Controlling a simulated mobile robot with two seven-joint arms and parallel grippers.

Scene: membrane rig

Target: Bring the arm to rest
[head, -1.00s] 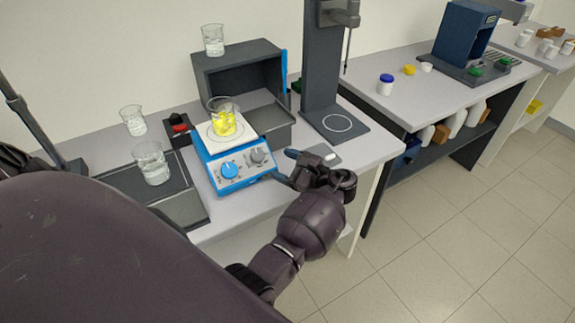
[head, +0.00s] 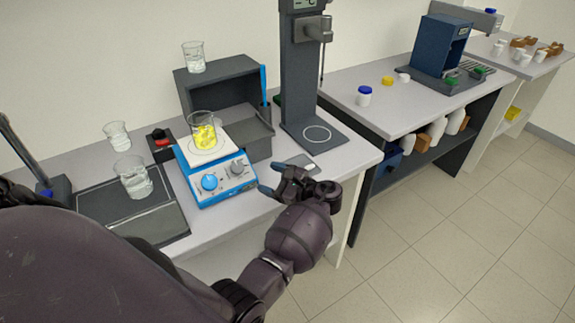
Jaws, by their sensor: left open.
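My left gripper (head: 271,179) is open and empty at the front edge of the bench, just right of the blue hotplate stirrer (head: 217,181). Its fingers point left toward the stirrer's front right corner. A small gap seems to separate them. The forearm reaches up from the bottom of the head view. A beaker of yellow liquid (head: 203,130) stands upright on the stirrer's white top plate. My right gripper is not in view.
Glass beakers stand at left (head: 133,177), behind it (head: 117,135) and on the grey box (head: 194,57). A tall dark stand (head: 299,80) rises behind the gripper. A small flat grey-white item (head: 297,162) lies beside the fingers. Open floor (head: 420,250) lies to the right.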

